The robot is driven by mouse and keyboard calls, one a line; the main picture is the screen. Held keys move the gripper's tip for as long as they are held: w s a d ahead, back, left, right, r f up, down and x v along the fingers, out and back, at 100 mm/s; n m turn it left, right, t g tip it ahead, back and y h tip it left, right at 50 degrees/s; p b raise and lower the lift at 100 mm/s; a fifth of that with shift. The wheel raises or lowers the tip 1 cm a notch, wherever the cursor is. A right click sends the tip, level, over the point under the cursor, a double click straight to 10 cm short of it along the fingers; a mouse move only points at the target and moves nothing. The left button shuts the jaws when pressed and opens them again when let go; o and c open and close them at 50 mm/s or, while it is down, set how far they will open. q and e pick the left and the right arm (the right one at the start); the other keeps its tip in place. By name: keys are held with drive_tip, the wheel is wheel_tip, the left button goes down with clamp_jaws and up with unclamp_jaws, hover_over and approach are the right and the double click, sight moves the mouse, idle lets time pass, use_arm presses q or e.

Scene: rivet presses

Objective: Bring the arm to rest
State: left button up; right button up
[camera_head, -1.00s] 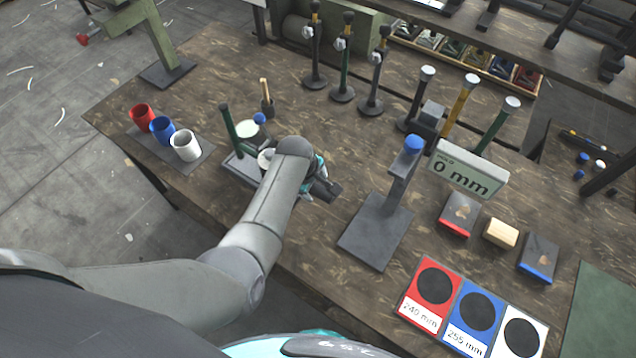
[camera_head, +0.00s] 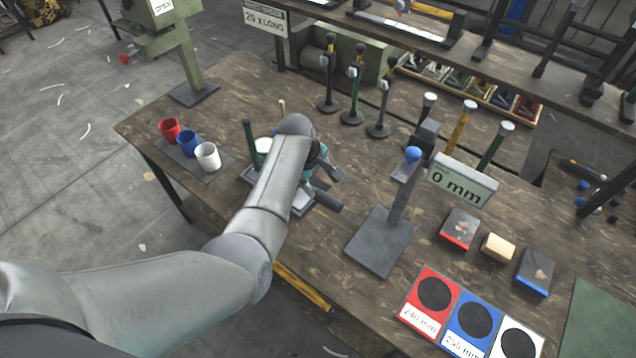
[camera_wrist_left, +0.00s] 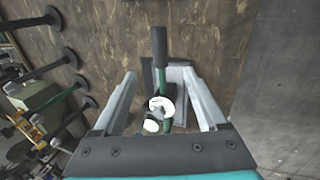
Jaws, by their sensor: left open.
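My left arm comes in from the left in the head view and reaches over the wooden bench (camera_head: 300,235). Its gripper (camera_head: 334,188) hangs above the bench near a small press with a dark green lever (camera_head: 250,140). The arm hides part of that press. In the left wrist view the two fingers (camera_wrist_left: 159,78) are spread wide apart with nothing gripped. My right gripper is not in view.
Red (camera_head: 169,129), blue (camera_head: 187,142) and white (camera_head: 207,156) cups stand left of the arm. A grey stand (camera_head: 380,242) with a blue knob and a "0 mm" display (camera_head: 462,182) stands to the right. Coloured cards (camera_head: 433,293) lie at the front right.

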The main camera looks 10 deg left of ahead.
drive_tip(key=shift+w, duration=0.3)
